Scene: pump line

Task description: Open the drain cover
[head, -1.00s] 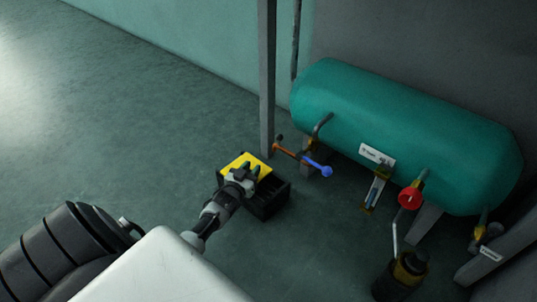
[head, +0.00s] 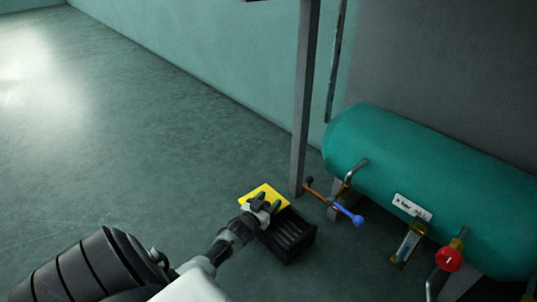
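The drain cover appears to be the flat yellow plate (head: 262,192) at the back left side of a black open-topped box (head: 301,247) on the floor. Dark ribs show inside the box. Whether the plate is hinged to the box or lies apart from it, I cannot tell. My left gripper (head: 266,203) is at the plate's near right edge, its fingers overlapping the plate in the picture. The fingers look a little apart, but whether they grip the plate is unclear. My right gripper is out of view.
A teal tank (head: 430,180) stands at the right, with a red valve knob (head: 449,259) and a blue-ended orange lever (head: 348,215) on its near side. A grey post (head: 305,100) rises just behind the box. The floor to the left is clear.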

